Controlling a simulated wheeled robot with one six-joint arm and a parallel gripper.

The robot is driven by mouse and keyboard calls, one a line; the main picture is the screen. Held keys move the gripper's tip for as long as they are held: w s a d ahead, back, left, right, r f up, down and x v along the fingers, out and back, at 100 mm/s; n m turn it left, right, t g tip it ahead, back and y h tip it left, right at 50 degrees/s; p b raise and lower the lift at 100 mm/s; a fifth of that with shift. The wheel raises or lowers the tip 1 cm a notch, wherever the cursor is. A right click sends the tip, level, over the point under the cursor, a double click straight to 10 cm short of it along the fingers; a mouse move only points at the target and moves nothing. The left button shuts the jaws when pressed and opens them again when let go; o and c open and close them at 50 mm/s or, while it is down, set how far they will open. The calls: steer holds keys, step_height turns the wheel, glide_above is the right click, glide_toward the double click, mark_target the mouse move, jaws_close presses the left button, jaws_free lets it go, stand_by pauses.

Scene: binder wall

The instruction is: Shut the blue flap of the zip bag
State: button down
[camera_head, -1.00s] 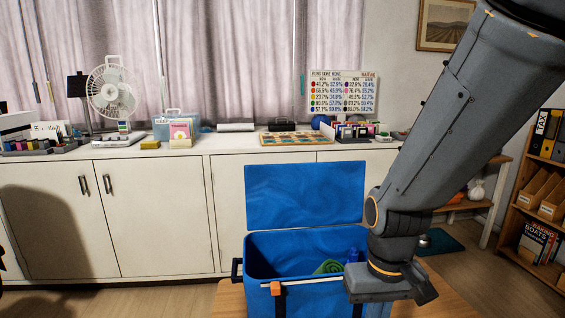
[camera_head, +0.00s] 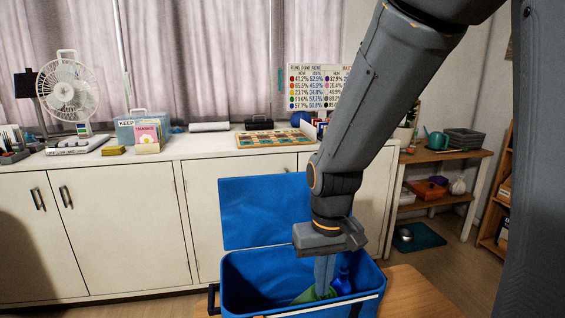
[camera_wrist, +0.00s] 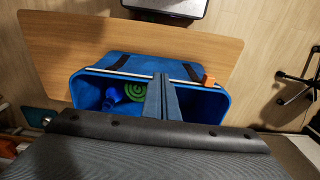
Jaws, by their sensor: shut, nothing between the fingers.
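The blue zip bag (camera_head: 243,276) stands open on a wooden table, and its blue flap (camera_head: 262,212) is raised upright along the back edge. In the wrist view the bag (camera_wrist: 210,101) shows a pale zip line along its rim and an orange pull tab (camera_wrist: 208,80). A green roll (camera_wrist: 134,90) and a blue item (camera_wrist: 114,96) lie inside. My gripper (camera_head: 324,290) points down over the bag's open mouth, in front of the flap and apart from it. Its fingers (camera_wrist: 162,78) are shut and empty. The flap is not clearly seen in the wrist view.
The wooden table (camera_head: 415,295) has bare room right of the bag. A white cabinet (camera_head: 120,225) stands behind the flap, its top holding a fan (camera_head: 68,85), books and a board. A shelf unit (camera_head: 440,155) stands at the right.

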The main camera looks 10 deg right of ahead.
steer(key=w+r+t+p, duration=0.1)
steer(key=w+r+p, duration=0.45)
steer(key=w, duration=0.75)
steer(key=w+r+p, duration=0.2)
steer(key=w+r, duration=0.6)
steer(key=w, duration=0.5)
steer(key=w+r+t+p, duration=0.1)
steer(key=w+r+p, duration=0.2)
steer(key=w+r, duration=0.75)
steer(key=s+p+x, duration=0.1)
steer(key=p+x, duration=0.6)
steer(key=x, duration=0.5)
steer(key=shift+d+f+p, duration=0.3)
steer(key=shift+f, duration=0.1)
